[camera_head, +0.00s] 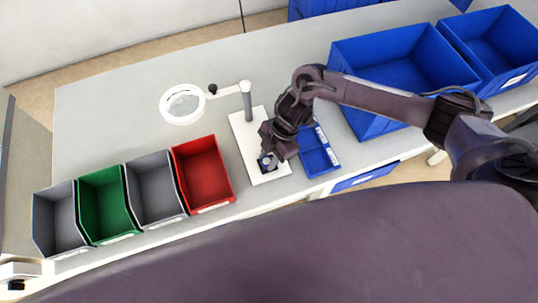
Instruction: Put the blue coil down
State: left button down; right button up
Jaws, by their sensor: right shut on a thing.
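My right gripper (267,160) points down over the white base plate (247,135) of the magnifier stand, near its front end. It is shut on a small dark blue thing, the blue coil (267,165), mostly hidden by the fingers. I cannot tell whether the coil touches the plate. My left gripper is not in view.
A magnifier lamp (183,104) reaches left from its post. A red bin (202,172), two grey bins and a green bin (105,205) line the front left. A small blue tray (318,158) and large blue crates (400,65) stand right. The table's back left is clear.

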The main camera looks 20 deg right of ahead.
jog(key=o, duration=1)
jog(key=shift+c, duration=0.2)
jog(key=shift+r, duration=0.1)
jog(key=b+v, duration=0.1)
jog(key=v, duration=1.1)
